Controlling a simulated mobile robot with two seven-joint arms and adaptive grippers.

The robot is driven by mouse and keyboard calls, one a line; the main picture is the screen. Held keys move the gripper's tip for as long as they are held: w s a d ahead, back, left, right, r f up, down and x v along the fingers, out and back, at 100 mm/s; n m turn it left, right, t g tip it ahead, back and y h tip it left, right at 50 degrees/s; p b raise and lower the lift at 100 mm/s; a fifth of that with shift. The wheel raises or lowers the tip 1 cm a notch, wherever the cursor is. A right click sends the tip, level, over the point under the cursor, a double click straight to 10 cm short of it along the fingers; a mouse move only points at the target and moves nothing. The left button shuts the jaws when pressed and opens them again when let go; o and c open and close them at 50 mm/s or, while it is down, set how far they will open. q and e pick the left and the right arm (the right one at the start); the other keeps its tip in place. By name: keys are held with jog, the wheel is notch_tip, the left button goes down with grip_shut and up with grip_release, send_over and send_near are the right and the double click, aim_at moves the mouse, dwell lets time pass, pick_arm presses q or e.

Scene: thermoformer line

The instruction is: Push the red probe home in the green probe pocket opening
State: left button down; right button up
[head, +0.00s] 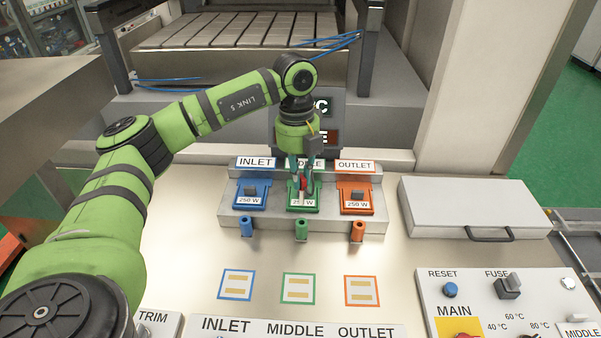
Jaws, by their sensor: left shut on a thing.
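My left gripper (302,190) points down over the middle station and is shut on the red probe (303,183), of which only a small red part shows between the fingers. Below and around it is the green plate (293,206) marked 250 W, partly covered by the fingers. The green probe pocket (301,230) appears to be the short green tube at the front of the grey block, below the plate. Its opening is too small to judge. I cannot tell how far the probe's lower end is from any opening. My right gripper is not in view.
The block (228,222) also carries a blue plate (238,203) and an orange plate (371,207), each with its own tube in front. A white lidded box (470,205) stands right. The control panel (540,300) is at front right.

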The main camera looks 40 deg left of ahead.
aim_at(300, 192)
pick_arm(q)
jog(key=shift+f+b, duration=0.45)
jog(key=shift+f, duration=0.4)
notch_tip(300, 192, down, 4)
jog(key=shift+r+b, duration=0.25)
jog(key=shift+b, duration=0.95)
jog(key=shift+f, duration=0.1)
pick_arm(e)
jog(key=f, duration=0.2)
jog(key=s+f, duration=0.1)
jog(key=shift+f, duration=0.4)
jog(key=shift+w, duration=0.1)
pick_arm(q)
jog(key=shift+f+b, duration=2.1)
jog(key=shift+f, duration=0.95)
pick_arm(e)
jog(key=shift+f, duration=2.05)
pick_arm(q)
jog(key=c, duration=1.2)
grip_release()
